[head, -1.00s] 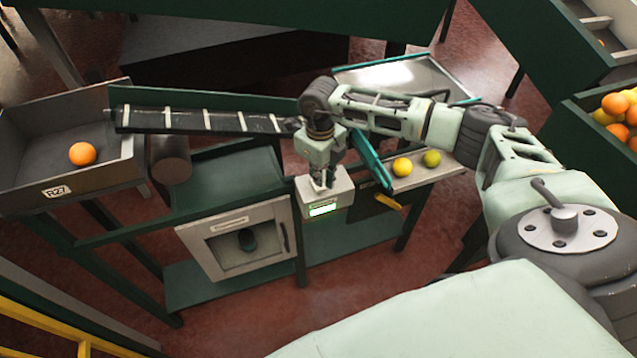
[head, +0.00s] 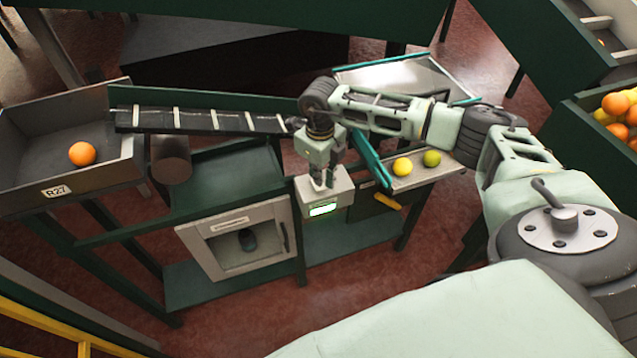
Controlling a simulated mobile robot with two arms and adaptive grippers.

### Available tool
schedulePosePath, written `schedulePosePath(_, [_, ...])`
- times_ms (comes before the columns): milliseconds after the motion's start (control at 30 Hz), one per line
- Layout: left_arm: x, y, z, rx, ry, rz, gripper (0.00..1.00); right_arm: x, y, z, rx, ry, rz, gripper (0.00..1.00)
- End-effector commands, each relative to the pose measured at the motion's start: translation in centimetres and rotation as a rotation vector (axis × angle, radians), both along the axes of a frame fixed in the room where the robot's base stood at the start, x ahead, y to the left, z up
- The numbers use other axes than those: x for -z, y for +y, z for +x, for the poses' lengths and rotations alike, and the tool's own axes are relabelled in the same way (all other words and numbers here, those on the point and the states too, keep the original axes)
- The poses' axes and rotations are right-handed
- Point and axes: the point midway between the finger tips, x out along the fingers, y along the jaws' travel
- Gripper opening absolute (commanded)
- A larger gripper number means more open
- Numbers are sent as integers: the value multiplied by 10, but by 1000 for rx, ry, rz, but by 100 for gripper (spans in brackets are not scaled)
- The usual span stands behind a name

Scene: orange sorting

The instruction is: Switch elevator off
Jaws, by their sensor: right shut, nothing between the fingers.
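The elevator is a dark sloped conveyor belt (head: 205,121) with pale cleats, running from the left tray toward the middle of the machine. A pale control box (head: 332,199) with a lit green-white display (head: 323,210) is fixed on the machine's front edge. My right gripper (head: 322,186) points down at the top of this box, shut and empty. Its fingertips are at or just above the box top; I cannot tell whether they touch it. The switch itself is hidden or too small to make out. My left gripper is not in view.
An orange (head: 82,153) lies in the grey tray (head: 62,190) at left. A yellow fruit (head: 402,166) and a greenish one (head: 432,158) lie on the right chute (head: 440,177). A crate of oranges (head: 577,118) stands far right. A white-framed cabinet (head: 205,255) is below.

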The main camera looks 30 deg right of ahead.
Motion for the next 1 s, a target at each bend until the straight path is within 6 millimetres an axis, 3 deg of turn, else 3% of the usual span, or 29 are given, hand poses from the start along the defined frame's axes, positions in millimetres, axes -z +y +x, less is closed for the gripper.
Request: schedulePosePath(1000, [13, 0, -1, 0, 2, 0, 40, 16, 0, 0, 0, 0, 0, 0])
